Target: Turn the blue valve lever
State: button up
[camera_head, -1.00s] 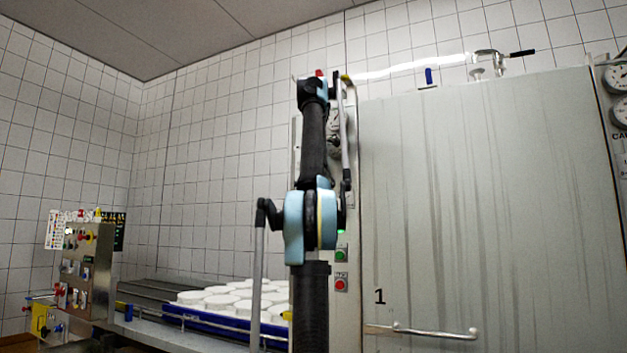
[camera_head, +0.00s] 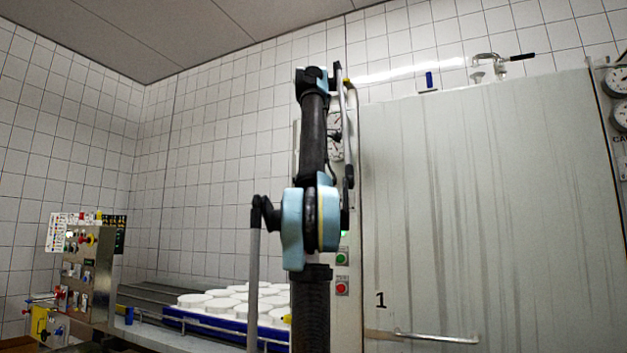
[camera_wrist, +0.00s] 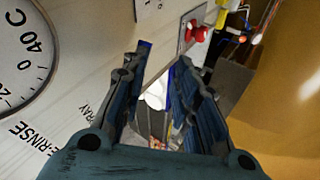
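A small upright blue handle (camera_head: 429,80) stands at the top edge of the grey cabinet in the head view; it may be the valve lever, but I cannot tell for sure. Other small blue parts (camera_head: 129,315) show at the lower left by the conveyor. In the wrist view, my gripper (camera_wrist: 164,56) has its two dark fingers apart, with a gap between them. I see no lever held in the gap; a white shape and a blue strip show beyond it. In the head view, my arm hides its own fingers.
The grey cabinet (camera_head: 480,210) fills the right, with a horizontal door handle (camera_head: 435,337). White round moulds (camera_head: 225,304) sit on a blue-edged conveyor behind my arm. A control panel (camera_head: 85,270) stands at the left. The wrist view shows a dial (camera_wrist: 22,50) and a red knob (camera_wrist: 196,33).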

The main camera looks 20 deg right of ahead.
jog(key=s+a, duration=0.2)
jog(key=s, duration=0.4)
jog(key=shift+s+a, duration=0.2)
jog(key=shift+s, duration=0.1)
